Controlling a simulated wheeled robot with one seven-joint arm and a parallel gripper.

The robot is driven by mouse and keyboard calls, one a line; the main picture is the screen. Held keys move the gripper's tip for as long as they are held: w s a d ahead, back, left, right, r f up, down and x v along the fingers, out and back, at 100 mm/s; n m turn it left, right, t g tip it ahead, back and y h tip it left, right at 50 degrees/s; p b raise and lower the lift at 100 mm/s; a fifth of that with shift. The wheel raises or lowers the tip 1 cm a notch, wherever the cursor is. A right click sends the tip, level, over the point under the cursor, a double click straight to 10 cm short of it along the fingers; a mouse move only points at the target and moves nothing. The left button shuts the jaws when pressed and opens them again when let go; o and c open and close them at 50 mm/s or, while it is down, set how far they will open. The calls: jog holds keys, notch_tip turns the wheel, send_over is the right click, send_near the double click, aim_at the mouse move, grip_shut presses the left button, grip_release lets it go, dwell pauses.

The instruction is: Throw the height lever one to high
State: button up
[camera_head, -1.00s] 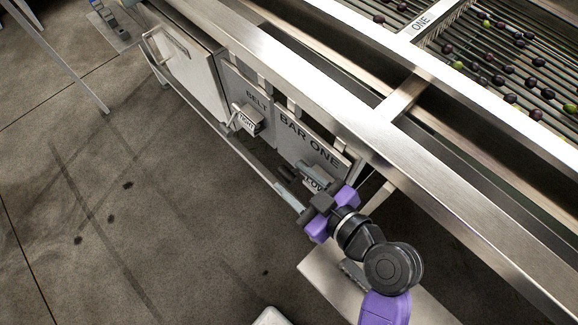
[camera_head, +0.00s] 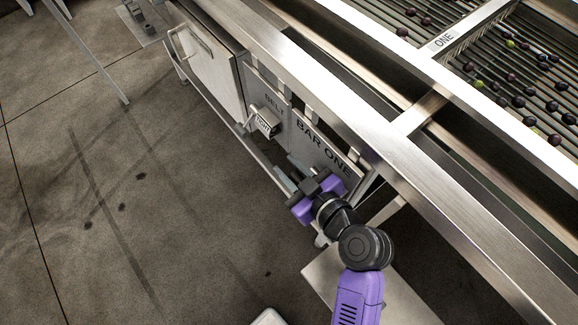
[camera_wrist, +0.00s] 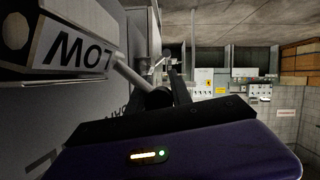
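The height lever one sits on the grey BAR ONE panel (camera_head: 322,146) on the machine's side. In the wrist view a pale rod (camera_wrist: 131,75) with a dark knob (camera_wrist: 158,98) shows just ahead of my gripper, beside an upside-down LOW label (camera_wrist: 76,46). My gripper (camera_head: 288,172) is at the lower part of the panel in the head view and covers the lever and its label there. Its grey fingers reach toward the upper left. The knob is close to the fingers; I cannot tell whether they are shut on it.
A BELT panel with a small labelled box (camera_head: 265,122) lies just left of BAR ONE. A rail (camera_head: 262,160) runs along the machine's lower side. A pale cabinet door (camera_head: 210,62) stands further left. Olives lie on the rollers above.

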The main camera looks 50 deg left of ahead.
grip_shut()
jog(key=shift+s+f, duration=0.15)
jog(key=shift+f, duration=0.05)
dwell(0.9)
jog(key=shift+f+b, duration=0.2)
jog(key=shift+b, duration=0.15)
